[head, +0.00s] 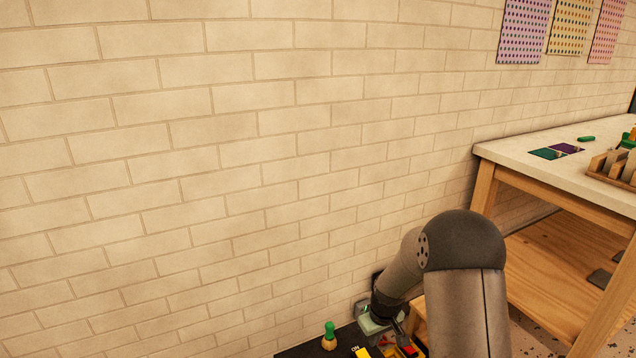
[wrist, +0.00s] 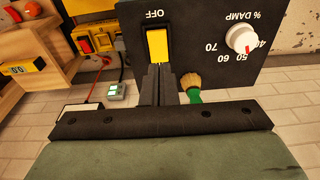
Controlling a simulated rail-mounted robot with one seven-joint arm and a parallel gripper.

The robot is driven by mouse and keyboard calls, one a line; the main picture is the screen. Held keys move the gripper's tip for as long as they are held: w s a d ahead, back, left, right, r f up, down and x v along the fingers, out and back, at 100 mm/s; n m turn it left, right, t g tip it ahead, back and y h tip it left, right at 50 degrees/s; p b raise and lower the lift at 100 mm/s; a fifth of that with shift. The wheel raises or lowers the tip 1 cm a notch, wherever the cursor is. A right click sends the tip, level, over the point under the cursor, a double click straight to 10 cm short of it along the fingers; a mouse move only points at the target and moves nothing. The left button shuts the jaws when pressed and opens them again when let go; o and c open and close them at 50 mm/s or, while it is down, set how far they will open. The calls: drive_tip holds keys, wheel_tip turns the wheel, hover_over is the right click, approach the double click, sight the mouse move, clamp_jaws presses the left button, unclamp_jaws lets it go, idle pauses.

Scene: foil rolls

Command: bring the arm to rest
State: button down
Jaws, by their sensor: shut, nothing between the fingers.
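My gripper (wrist: 160,85) shows in the wrist view with its two dark fingers together and nothing between them. The fingertips lie in front of a yellow switch (wrist: 157,44) marked OFF on a black panel (wrist: 200,30); I cannot tell the gap between them.
A green-handled brush (wrist: 191,84) is just right of the fingers; it also shows in the head view (head: 329,336). A white knob (wrist: 240,38) is on the panel. A small grey button box (wrist: 116,91) is at left. A wooden workbench (head: 540,165) stands right.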

drive_tip(key=shift+w+f+b, duration=0.15)
drive_tip(key=shift+f+b, duration=0.6)
drive_tip(key=shift+f, duration=0.7)
drive_tip(key=shift+w+f+b, duration=0.15)
drive_tip(key=shift+f+b, duration=0.55)
drive_tip(key=shift+f, duration=0.8)
drive_tip(key=shift+w+f+b, duration=0.15)
drive_tip(key=shift+f+b, duration=0.6)
drive_tip(key=shift+f, duration=0.7)
drive_tip(key=shift+f+b, duration=0.65)
drive_tip(key=shift+f, duration=0.25)
drive_tip(key=shift+r, duration=0.1)
drive_tip(key=shift+r+p, duration=2.05)
drive_tip(key=shift+r, duration=1.4)
